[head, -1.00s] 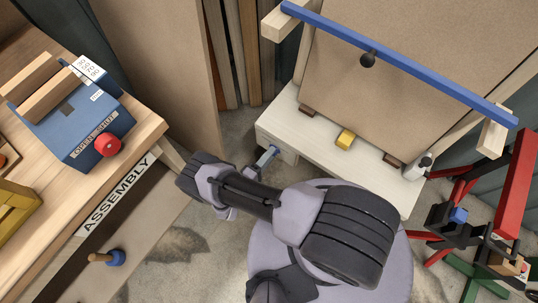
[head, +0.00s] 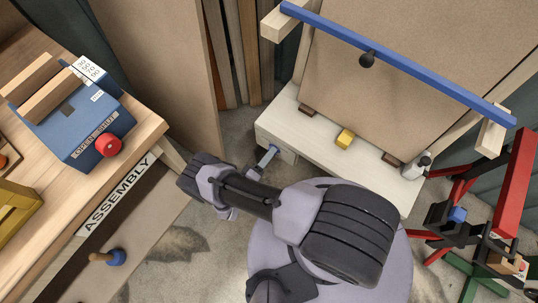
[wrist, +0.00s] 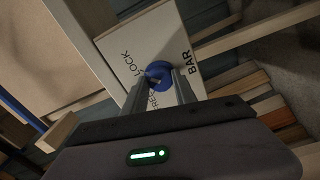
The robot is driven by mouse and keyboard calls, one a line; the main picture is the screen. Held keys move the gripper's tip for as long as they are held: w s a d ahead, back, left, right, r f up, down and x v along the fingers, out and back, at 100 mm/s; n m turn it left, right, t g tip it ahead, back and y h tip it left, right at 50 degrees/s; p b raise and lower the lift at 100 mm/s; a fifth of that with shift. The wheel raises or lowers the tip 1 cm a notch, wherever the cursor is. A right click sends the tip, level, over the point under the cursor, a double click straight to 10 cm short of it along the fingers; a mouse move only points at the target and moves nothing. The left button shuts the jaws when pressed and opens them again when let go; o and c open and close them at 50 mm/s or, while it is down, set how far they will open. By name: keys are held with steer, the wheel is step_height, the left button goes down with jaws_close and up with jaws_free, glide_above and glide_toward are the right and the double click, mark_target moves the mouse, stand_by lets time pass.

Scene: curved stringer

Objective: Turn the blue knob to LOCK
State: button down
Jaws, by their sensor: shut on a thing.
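The blue knob (wrist: 159,70) sits on the pale end panel (wrist: 172,38) in the wrist view. The panel is lettered LOCK on the left of the knob, BAR on the right, and a partly covered word that seems to read FREE below it. My gripper (wrist: 162,82) is shut on the knob, one grey finger on each side. The fingers hide part of the knob, and I cannot tell which word it points at.
A large brown board (head: 400,75) stands on the bench under a blue bar (head: 400,63). A wooden table with a blue box (head: 85,125) is at left; red stands are at right.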

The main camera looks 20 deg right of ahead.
steer(key=c, duration=1)
jaws_free()
steer(key=p+v, duration=0.1)
steer(key=v, duration=1.6)
steer(key=shift+a+r, duration=0.1)
steer(key=shift+a, duration=0.05)
